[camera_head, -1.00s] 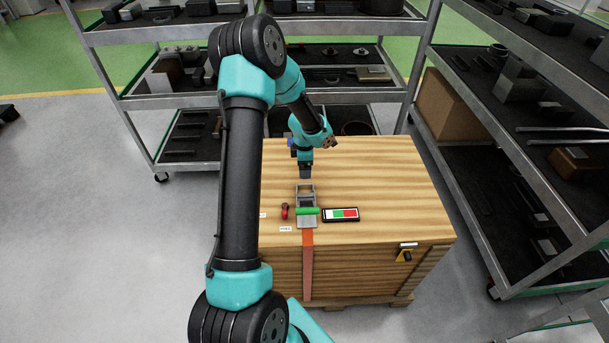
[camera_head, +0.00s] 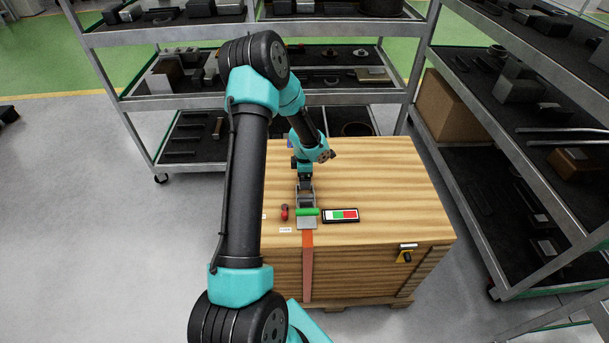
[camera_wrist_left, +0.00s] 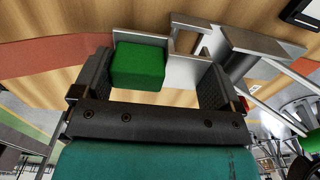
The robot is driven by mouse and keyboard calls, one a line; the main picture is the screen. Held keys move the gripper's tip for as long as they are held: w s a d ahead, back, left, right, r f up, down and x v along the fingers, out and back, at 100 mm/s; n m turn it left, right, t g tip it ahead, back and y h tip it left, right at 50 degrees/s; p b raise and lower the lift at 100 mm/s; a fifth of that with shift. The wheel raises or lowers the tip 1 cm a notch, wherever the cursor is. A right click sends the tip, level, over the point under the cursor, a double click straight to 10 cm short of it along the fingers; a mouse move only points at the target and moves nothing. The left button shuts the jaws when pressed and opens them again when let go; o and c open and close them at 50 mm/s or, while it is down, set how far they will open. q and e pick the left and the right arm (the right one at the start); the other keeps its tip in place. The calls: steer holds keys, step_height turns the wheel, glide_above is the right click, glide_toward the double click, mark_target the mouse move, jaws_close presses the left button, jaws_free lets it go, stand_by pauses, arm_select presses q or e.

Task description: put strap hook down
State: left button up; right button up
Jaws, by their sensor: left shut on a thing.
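A grey metal ratchet buckle (camera_head: 306,223) with a green grip (camera_head: 307,212) sits on top of the wooden crate (camera_head: 385,180). An orange strap (camera_head: 307,265) hangs from it down the crate's front. My left gripper (camera_head: 305,187) reaches down at the buckle's far end. In the left wrist view, its jaws (camera_wrist_left: 155,75) stand wide, with the green grip and grey metal of the buckle (camera_wrist_left: 185,72) between them. My arm hides part of the crate's left side. I cannot make out a separate strap hook in the jaws. My right gripper is not in view.
A panel with white, green and red fields (camera_head: 341,215) lies right of the buckle; a small red item (camera_head: 284,212) lies left. Shelf racks stand behind and at right. The crate top's right side is clear.

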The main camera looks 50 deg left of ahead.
arm_select(q)
steer(key=shift+f, duration=0.1)
steer(key=o, duration=0.7)
step_height(320, 180, up, 12)
steer(key=shift+r, duration=0.15)
stand_by(0.8)
